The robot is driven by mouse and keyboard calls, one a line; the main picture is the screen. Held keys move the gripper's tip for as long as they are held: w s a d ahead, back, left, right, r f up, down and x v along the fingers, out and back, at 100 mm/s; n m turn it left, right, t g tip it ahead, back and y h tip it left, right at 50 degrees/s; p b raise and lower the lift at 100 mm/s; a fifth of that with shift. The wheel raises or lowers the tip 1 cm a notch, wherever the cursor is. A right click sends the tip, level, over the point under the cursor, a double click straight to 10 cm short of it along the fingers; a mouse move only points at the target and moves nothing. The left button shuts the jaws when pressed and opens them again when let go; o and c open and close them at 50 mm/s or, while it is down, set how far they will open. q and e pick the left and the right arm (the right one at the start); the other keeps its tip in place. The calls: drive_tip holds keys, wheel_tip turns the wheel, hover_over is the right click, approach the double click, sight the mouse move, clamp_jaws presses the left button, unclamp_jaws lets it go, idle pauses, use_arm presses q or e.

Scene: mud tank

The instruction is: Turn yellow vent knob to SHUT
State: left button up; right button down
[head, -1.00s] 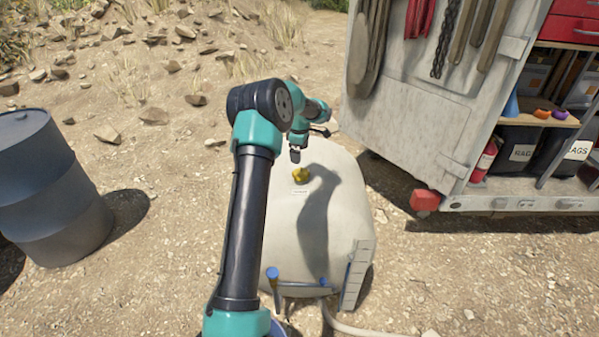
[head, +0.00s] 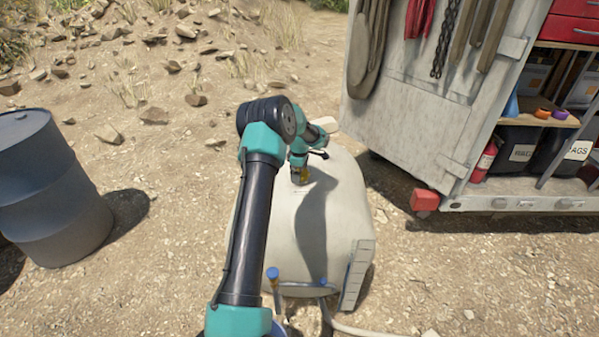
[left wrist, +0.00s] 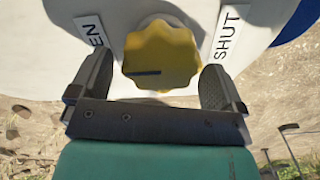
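The yellow vent knob (left wrist: 160,55) has a scalloped edge and a dark line that points left, on the side of the OPEN label (left wrist: 92,31). The SHUT label (left wrist: 229,32) is to its right. In the left wrist view my left gripper (left wrist: 158,84) is open, with one finger on each side of the knob; firm contact cannot be told. In the head view my left gripper (head: 299,172) is down at the top of the pale tank (head: 345,203) and mostly hides the knob. My right gripper is not in view.
A blue-grey drum (head: 45,190) stands at the left. A pale vehicle body (head: 415,120) with hanging tools and open shelves is at the right. Blue-capped pipes (head: 272,274) and a hose are at the tank's near end. Gravel ground lies around it.

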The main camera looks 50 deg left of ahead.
use_arm(q)
drive_tip(key=c, duration=0.9)
